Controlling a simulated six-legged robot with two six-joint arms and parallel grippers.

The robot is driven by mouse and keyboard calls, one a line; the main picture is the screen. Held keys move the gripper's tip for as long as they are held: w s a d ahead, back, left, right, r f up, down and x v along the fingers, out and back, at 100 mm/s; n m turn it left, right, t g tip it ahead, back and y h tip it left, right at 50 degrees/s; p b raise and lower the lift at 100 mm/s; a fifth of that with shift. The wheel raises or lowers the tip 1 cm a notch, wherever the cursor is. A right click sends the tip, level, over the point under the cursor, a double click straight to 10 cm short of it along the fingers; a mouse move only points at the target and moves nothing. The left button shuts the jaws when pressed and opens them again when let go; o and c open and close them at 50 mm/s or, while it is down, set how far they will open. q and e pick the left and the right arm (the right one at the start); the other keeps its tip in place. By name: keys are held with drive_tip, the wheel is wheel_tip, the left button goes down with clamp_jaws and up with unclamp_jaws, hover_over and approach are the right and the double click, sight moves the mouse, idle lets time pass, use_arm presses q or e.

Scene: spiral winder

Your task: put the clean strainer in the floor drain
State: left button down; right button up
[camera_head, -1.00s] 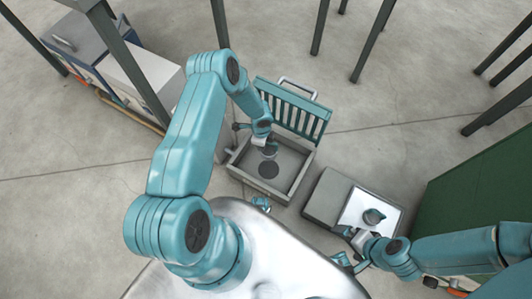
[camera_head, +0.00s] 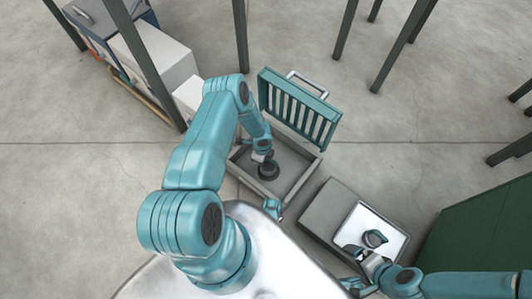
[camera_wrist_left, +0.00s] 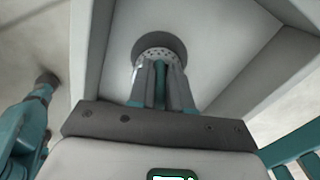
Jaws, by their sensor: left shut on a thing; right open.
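The strainer (camera_wrist_left: 158,55), a pale round piece with small holes, is between the fingers of my left gripper (camera_wrist_left: 162,82) in the left wrist view. The gripper is shut on it. The strainer is against the dark round drain hole (camera_wrist_left: 146,43) in the basin floor; I cannot tell whether it is in the hole or just above. In the head view my left gripper (camera_head: 263,157) points down into the grey basin (camera_head: 303,172), at the dark round drain spot. My right gripper (camera_head: 362,256) is open beside the white tray (camera_head: 392,252).
A slatted teal grate (camera_head: 299,108) stands raised at the basin's back edge. A dark round cup-like thing (camera_head: 375,239) is on the tray, on a grey box (camera_head: 330,213). Dark posts and a green block (camera_head: 485,230) stand around. Open concrete floor lies behind.

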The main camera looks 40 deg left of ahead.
use_arm(q)
wheel_tip(320, 180, down, 3)
drive_tip(key=shift+r+b, duration=0.1)
drive_tip(key=shift+b, duration=0.35)
drive_tip(key=shift+r, duration=0.1)
drive_tip(key=shift+f, duration=0.2)
drive_tip(key=c, duration=1.1)
unclamp_jaws()
use_arm(e)
drive_tip(key=shift+w+d+f, duration=0.45)
drive_tip(key=shift+w+f, duration=0.25)
drive_tip(key=shift+f, duration=0.1)
use_arm(q)
drive_tip(key=shift+o, duration=0.2)
